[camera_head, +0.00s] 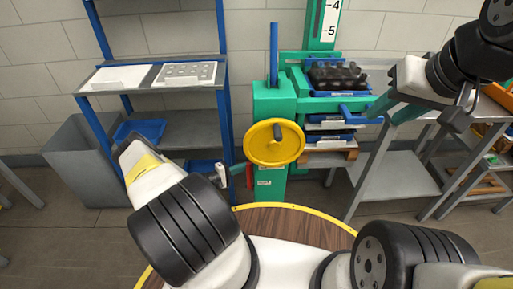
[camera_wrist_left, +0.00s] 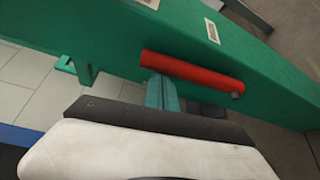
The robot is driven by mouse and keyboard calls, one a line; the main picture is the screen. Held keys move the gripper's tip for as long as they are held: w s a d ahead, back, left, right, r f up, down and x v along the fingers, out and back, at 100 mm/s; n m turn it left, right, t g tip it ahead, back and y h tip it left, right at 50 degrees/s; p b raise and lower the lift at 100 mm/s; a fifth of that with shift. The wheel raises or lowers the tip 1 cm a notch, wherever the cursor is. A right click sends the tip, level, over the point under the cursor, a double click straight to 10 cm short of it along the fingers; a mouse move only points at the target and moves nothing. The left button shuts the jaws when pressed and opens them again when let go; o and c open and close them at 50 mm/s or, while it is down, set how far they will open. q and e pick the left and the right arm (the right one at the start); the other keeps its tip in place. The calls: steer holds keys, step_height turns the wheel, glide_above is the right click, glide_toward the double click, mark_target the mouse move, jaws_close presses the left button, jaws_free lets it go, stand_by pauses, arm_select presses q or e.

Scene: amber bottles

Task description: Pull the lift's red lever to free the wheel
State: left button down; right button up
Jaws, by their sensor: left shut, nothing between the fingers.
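The green lift (camera_head: 272,100) stands in the middle of the head view, with a yellow wheel (camera_head: 274,142) on its front. Its red lever (camera_head: 249,176) hangs at the lower left of the wheel, partly hidden by it. In the left wrist view the red lever (camera_wrist_left: 192,73) lies slantwise across the green post (camera_wrist_left: 268,78). My left gripper (camera_wrist_left: 160,92) is shut and empty, its teal fingertips right at the lever; I cannot tell whether they touch.
A blue shelf rack (camera_head: 222,100) with grey boards stands left of the lift, beside a grey bin (camera_head: 82,165). The lift's platform carries a dark load (camera_head: 337,76). A grey table (camera_head: 392,178) stands at the right.

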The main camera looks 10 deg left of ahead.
arm_select(q)
steer(key=s+d+f, duration=0.1)
steer(key=s+d, duration=0.1)
steer(key=s, duration=0.5)
steer(key=shift+s+d+f, duration=0.15)
steer(key=shift+s+d, duration=0.05)
steer(key=shift+s, duration=0.15)
stand_by(0.4)
steer(key=w+a+r, duration=0.2)
steer(key=w+r, duration=0.1)
steer(key=w, duration=0.1)
steer(key=s+a+f, duration=0.3)
steer(key=s+a, duration=0.3)
steer(key=a, duration=0.1)
steer(key=shift+s+a, duration=0.15)
steer(key=shift+s, duration=0.1)
